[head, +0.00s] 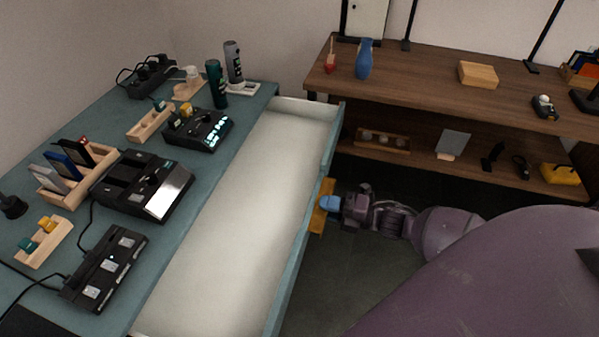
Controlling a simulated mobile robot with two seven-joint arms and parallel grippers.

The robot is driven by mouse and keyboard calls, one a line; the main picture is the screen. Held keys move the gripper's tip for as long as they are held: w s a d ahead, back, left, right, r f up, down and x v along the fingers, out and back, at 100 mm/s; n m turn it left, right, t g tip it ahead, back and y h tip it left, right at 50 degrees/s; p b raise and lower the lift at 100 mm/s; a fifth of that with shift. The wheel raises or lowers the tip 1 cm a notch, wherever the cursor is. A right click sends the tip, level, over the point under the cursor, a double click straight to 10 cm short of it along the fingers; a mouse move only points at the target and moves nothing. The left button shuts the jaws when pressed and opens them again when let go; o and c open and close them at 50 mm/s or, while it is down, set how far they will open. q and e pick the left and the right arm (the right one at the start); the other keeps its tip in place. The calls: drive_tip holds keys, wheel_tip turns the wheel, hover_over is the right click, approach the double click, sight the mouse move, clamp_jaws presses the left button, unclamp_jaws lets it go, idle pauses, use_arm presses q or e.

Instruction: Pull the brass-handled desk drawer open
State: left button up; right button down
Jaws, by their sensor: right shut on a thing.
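The desk drawer (243,205) is pulled out from the teal desk (225,155), and its pale, empty inside shows. Its teal front panel (295,262) faces right. The brass handle (318,212) sits on the outer side of that panel. My right gripper (328,203) is at the handle and shut on it, with the arm coming in from the right. The fingertips are partly hidden against the handle. My left gripper is not in view.
The desk top holds several black devices (150,185), wooden holders (70,178), a dark green bottle (216,84) and cables. A brown wooden shelf unit (430,75) with a blue vase (364,60) stands at the back right. Dark floor (350,265) lies right of the drawer.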

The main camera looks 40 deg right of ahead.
drive_tip(key=v, duration=0.7)
drive_tip(key=shift+s+f+p, duration=0.2)
drive_tip(key=shift+f+p, duration=0.2)
drive_tip(key=c, duration=1)
unclamp_jaws()
drive_tip(key=shift+w, duration=0.1)
drive_tip(key=shift+r, duration=0.1)
drive_tip(key=shift+r, duration=0.1)
